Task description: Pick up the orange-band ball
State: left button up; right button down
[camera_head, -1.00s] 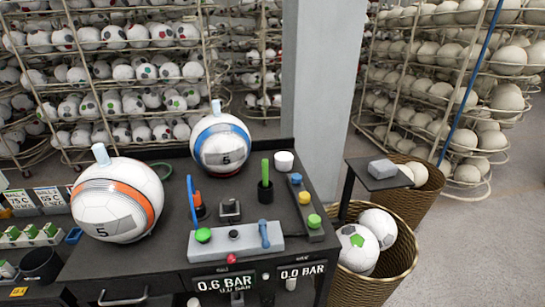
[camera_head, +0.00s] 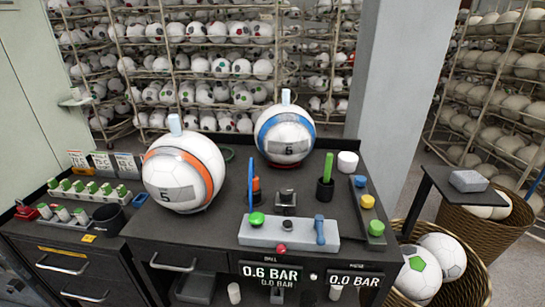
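The orange-band ball (camera_head: 184,172) is white with an orange stripe and a grey panel marked 5. It sits at the left of the dark workbench top (camera_head: 215,228), with a pale upright piece on its top. A similar blue-band ball (camera_head: 285,137) stands further back and to the right on the same bench. Neither of my grippers shows in the head view.
A grey control block (camera_head: 285,234) with a green knob and blue lever lies at the bench front. Colored tools stand behind it. A black cup (camera_head: 107,219) and bottle rack (camera_head: 90,192) are left of the ball. Wicker baskets (camera_head: 470,285) stand right.

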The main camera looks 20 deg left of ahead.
aim_at(182, 169)
jog(key=u, duration=1.25)
jog(key=j+z, duration=0.6)
jog(key=z, duration=0.15)
